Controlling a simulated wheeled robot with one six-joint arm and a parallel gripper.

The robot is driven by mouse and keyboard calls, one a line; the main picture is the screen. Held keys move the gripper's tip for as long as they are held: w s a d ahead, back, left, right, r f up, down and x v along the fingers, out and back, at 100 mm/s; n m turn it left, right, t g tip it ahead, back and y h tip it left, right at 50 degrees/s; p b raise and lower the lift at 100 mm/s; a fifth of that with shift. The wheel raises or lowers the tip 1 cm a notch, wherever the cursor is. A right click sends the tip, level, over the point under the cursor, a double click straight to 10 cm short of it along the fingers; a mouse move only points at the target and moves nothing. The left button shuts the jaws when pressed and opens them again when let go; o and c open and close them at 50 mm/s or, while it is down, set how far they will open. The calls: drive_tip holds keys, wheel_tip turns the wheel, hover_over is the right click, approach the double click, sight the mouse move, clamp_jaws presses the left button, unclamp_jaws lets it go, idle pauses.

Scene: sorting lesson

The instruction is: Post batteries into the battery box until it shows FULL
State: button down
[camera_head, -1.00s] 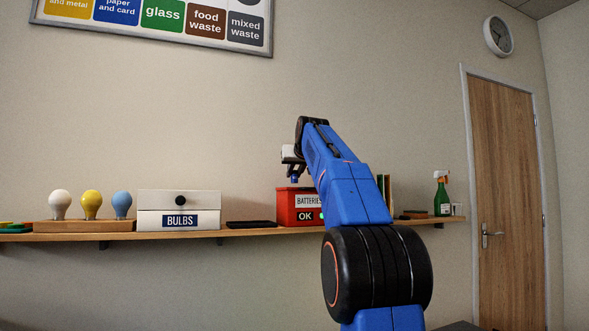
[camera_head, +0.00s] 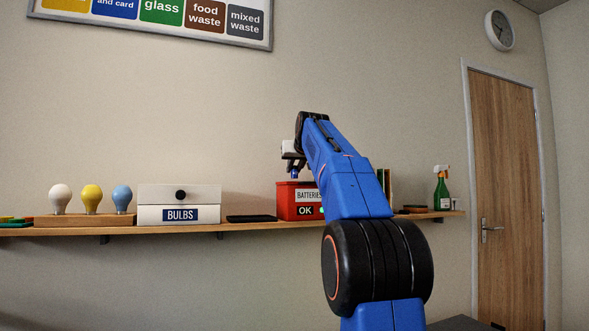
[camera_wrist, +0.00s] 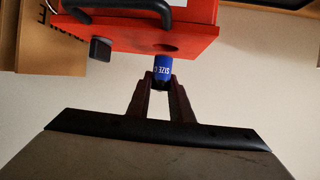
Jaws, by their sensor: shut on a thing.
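The red battery box (camera_head: 287,203) stands on the wall shelf, labelled BATTERIES, with its display reading OK. In the wrist view the box (camera_wrist: 200,42) shows a dark round hole (camera_wrist: 165,48). My arm hides the right part of the box.
Left of the box on the shelf (camera_head: 250,230) are a black flat tray (camera_head: 251,218), a white BULBS box (camera_head: 180,205) and three bulbs (camera_head: 91,198) on a wooden block. A green spray bottle (camera_head: 442,193) stands to the right. A black handle (camera_wrist: 110,18) curves on the red box.

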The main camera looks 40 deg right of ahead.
drive_tip(key=shift+f, duration=1.45)
idle(0.5)
drive_tip(key=c, duration=1.5)
unclamp_jaws()
drive_tip(key=shift+r, duration=3.95)
